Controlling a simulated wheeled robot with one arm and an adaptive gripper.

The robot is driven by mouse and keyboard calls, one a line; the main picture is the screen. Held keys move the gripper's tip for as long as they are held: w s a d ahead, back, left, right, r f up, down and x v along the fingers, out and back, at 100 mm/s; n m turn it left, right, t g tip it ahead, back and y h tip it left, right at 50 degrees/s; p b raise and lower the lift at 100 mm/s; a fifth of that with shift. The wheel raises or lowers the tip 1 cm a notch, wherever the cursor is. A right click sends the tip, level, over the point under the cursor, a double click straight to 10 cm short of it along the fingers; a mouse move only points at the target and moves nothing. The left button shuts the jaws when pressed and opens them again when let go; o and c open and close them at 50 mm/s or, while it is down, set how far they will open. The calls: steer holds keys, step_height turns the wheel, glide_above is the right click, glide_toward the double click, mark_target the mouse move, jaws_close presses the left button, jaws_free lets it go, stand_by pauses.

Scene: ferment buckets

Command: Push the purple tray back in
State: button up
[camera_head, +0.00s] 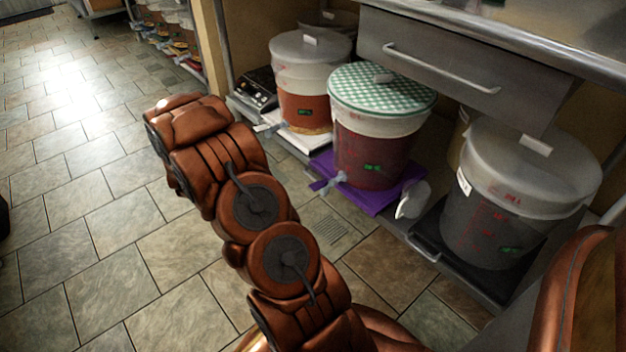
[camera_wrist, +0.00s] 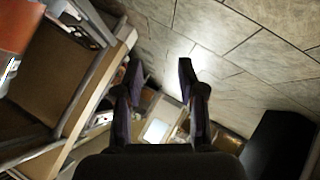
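The purple tray (camera_head: 372,199) lies on the low shelf under the counter and sticks out past the shelf's front edge. A bucket of dark red liquid (camera_head: 372,152) with a green checkered lid (camera_head: 382,90) stands on it, its tap at the lower left. My arm reaches up over the floor left of the tray, apart from it. My gripper itself cannot be made out in the head view. In the wrist view my gripper (camera_wrist: 158,80) is open, with two spread fingers and nothing between them. The purple tray does not clearly show in the wrist view.
A bucket with orange contents (camera_head: 308,110) stands on a white tray left of the purple one. A dark bucket (camera_head: 500,220) stands on a black tray (camera_head: 428,246) at right. A steel drawer (camera_head: 450,75) hangs above. The tiled floor (camera_head: 80,200) at left is clear.

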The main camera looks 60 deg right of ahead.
steer(key=s+d+f+h, duration=0.3)
steer(key=d+f+h, duration=0.15)
steer(key=d, duration=0.45)
steer(key=n+g+h+b, duration=0.2)
steer(key=g+h, duration=0.3)
steer(key=h, duration=0.3)
glide_toward(313, 177)
steer(key=d, duration=0.3)
steer(key=shift+h, duration=0.25)
steer(key=shift+w+f+b+x, duration=0.15)
steer(key=shift+b+x, duration=0.8)
steer(key=shift+x, duration=0.85)
steer(key=shift+w+f+b+x, duration=0.15)
steer(key=shift+b+x, duration=0.8)
steer(key=shift+x, duration=0.9)
steer(key=shift+c, duration=0.3)
jaws_close()
